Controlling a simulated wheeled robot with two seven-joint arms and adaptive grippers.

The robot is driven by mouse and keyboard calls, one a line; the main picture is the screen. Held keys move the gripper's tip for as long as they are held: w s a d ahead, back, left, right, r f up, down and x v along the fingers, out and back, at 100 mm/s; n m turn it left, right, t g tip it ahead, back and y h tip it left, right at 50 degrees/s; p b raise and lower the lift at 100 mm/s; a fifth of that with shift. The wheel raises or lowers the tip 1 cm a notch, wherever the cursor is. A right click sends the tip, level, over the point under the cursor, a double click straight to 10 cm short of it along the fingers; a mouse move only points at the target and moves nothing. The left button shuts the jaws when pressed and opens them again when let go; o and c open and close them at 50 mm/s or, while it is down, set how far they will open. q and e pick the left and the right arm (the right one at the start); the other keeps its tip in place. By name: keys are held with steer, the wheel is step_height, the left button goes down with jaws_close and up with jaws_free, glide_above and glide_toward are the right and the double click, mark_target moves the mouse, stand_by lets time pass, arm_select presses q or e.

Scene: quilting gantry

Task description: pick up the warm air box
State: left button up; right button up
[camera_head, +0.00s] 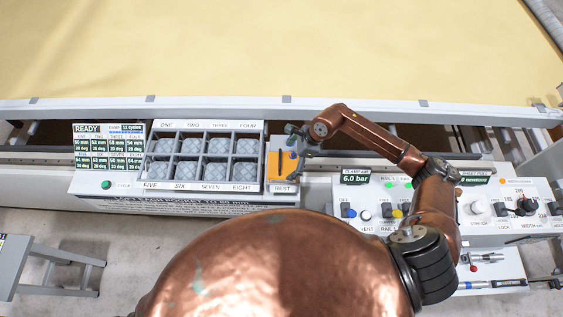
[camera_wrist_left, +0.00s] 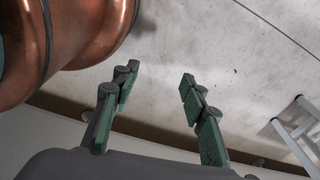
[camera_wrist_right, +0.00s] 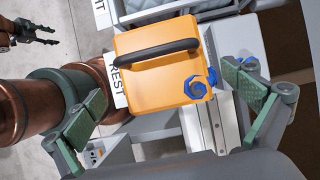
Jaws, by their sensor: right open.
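The warm air box looks like an orange box (camera_head: 276,168) with a dark handle and blue fittings, resting on the pad marked REST (camera_head: 284,188). My right gripper (camera_head: 297,143) is above its back right part and hides some of it. In the right wrist view the orange box (camera_wrist_right: 152,88) lies between and beyond the spread fingers of my right gripper (camera_wrist_right: 165,92). I cannot tell the remaining distance; nothing is gripped. My left gripper (camera_wrist_left: 158,92) is open and empty over bare floor in the left wrist view.
A tray (camera_head: 204,190) with several quilted grey squares stands left of the box. A control panel (camera_head: 345,205) with knobs and switches is to the right. A rail and yellow fabric (camera_head: 280,50) lie behind. A grey stand (camera_head: 60,270) is on the floor at lower left.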

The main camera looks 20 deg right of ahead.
mark_target(284, 164)
steer(key=p+x, duration=0.1)
steer(key=x, duration=0.1)
steer(key=shift+a+f+p, duration=0.15)
steer(key=shift+f+p, duration=0.1)
steer(key=shift+p, duration=0.05)
steer(key=x, duration=0.3)
steer(key=shift+w+f+p, duration=0.1)
steer(key=shift+w+p, duration=0.05)
steer(key=shift+p, duration=0.25)
steer(key=c, duration=1.2)
arm_select(q)
steer(key=shift+s+r, duration=0.25)
steer(key=shift+r, duration=0.4)
steer(key=shift+s+r, duration=0.25)
steer(key=shift+r, duration=0.35)
arm_select(e)
steer(key=shift+c, duration=0.8)
arm_select(q)
steer(key=shift+w, duration=0.15)
arm_select(e)
steer(key=shift+w, duration=0.1)
